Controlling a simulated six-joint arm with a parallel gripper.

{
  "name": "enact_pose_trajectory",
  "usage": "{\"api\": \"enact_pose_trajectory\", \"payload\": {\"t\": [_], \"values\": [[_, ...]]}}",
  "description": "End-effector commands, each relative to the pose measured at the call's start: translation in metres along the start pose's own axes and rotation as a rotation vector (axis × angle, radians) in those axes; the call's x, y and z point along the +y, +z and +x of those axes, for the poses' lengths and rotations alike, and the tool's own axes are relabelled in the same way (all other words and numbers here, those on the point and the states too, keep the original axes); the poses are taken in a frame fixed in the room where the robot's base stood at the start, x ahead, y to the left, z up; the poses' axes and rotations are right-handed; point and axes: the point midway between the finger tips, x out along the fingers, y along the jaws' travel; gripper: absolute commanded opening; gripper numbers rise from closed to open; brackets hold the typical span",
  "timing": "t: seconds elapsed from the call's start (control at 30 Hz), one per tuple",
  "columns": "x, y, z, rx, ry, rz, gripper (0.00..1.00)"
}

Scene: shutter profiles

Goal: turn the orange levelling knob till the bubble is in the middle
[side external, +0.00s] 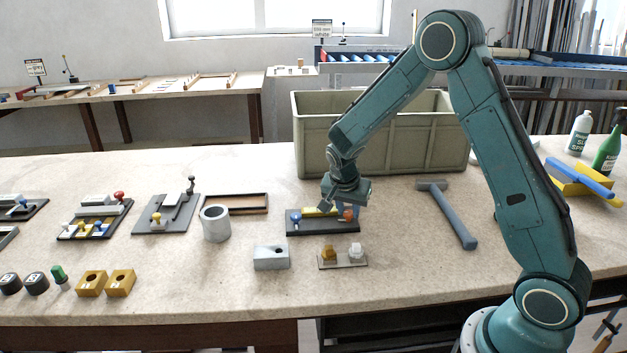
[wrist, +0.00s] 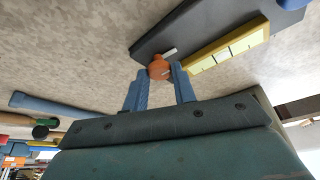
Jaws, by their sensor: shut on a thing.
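The orange levelling knob (side external: 348,215) stands at the right end of a dark base plate (side external: 318,230). A yellow level (side external: 318,212) lies along the plate's back, and a blue knob (side external: 295,218) is at its left end. My gripper (side external: 347,210) points down with its fingers around the orange knob. In the wrist view the orange knob (wrist: 159,69) sits between the two blue fingertips of my gripper (wrist: 161,74), a small white mark beside it. The yellow level (wrist: 228,45) shows pale window segments there; I cannot make out the bubble.
A large grey-green crate (side external: 375,145) stands behind the plate. A blue-grey hammer (side external: 452,220) lies to the right. A grey cylinder (side external: 214,223) and brown tray (side external: 240,203) are to the left. A grey block (side external: 271,257) and a small plate with two knobs (side external: 342,262) are in front.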

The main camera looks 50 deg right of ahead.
Motion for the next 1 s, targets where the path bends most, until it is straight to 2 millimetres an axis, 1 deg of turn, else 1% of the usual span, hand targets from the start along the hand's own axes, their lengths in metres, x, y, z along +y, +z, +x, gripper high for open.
{"api": "enact_pose_trajectory", "payload": {"t": [0.2, 0.57, 0.6, 0.7, 1.0], "values": [[-0.0010, -0.0001, -0.0001, 0.000, 0.015, 0.041, 0.04], [-0.0011, -0.0002, -0.0001, 0.000, 0.016, 0.045, 0.04], [-0.0010, -0.0002, 0.0000, 0.000, 0.016, 0.045, 0.30], [-0.0010, -0.0002, 0.0000, 0.000, 0.017, 0.044, 0.48], [-0.0006, 0.0000, -0.0002, 0.000, 0.017, 0.044, 0.48]]}}
